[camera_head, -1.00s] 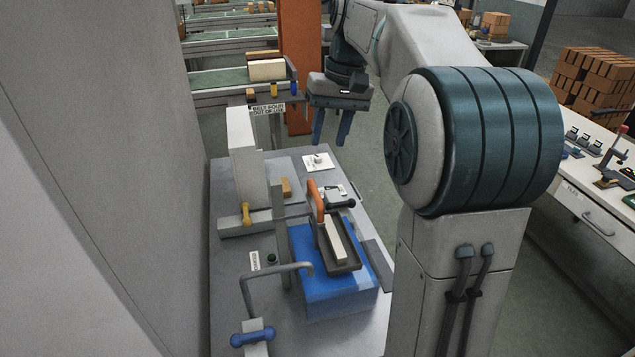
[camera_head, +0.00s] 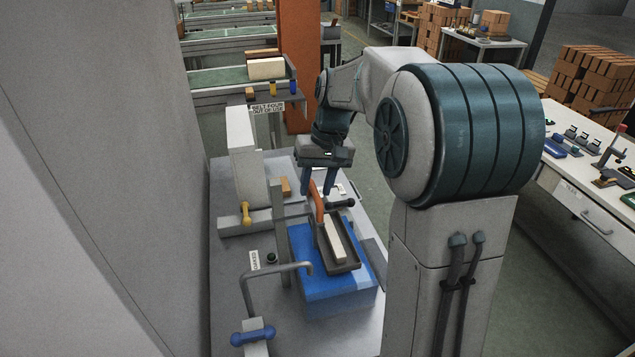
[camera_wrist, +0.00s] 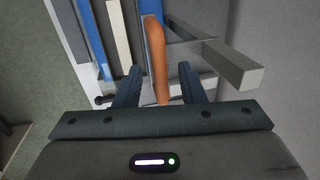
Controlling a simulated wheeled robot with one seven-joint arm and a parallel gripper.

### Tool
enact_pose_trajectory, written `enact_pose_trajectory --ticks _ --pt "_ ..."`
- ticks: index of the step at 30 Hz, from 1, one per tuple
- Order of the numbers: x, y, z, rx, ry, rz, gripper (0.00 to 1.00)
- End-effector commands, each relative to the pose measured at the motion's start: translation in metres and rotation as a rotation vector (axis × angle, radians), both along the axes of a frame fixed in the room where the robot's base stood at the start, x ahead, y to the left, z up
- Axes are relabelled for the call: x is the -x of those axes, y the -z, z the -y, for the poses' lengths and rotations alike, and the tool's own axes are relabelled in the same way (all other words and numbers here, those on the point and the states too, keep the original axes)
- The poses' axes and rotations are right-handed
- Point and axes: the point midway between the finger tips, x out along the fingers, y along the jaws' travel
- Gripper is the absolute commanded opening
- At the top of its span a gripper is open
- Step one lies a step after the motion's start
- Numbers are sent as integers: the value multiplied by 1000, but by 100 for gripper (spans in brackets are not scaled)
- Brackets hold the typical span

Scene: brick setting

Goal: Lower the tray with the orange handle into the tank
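The dark tray (camera_head: 348,262) holds a pale bar (camera_head: 335,241) and sits at the top of the blue tank (camera_head: 318,296); I cannot tell how deep it sits. Its orange handle (camera_head: 318,205) rises at the tray's far left end. My gripper (camera_head: 341,188) is open above the far end of the tray, close to the handle. In the wrist view the orange handle (camera_wrist: 156,62) runs between the two open fingers (camera_wrist: 158,84), apparently without contact. The pale bar (camera_wrist: 120,40) also shows there.
A bent grey pipe (camera_head: 270,270) stands at the tank's near left, with a blue-handled valve (camera_head: 253,334) in front. A grey post (camera_head: 280,235) and a yellow-handled valve (camera_head: 246,213) stand left of the tank. A tall white block (camera_head: 244,160) is behind them.

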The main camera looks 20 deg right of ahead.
Motion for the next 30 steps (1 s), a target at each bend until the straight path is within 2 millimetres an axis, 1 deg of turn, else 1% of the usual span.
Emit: enact_pose_trajectory --ticks 1,2,3,5,10,13,24,27,30 --pt "0 0 0 0 0 0 36" --pt "0 0 0 0 0 0 28" --pt "0 0 0 0 0 0 17" --pt "0 0 0 0 0 0 0" --pt "0 1 0 0 0 -1 0" --pt "0 10 0 0 0 -1 0" --pt "1 84 0 0 1 -5 0" --pt "1 98 0 0 1 -5 0" --pt "1 107 0 0 1 -4 0"
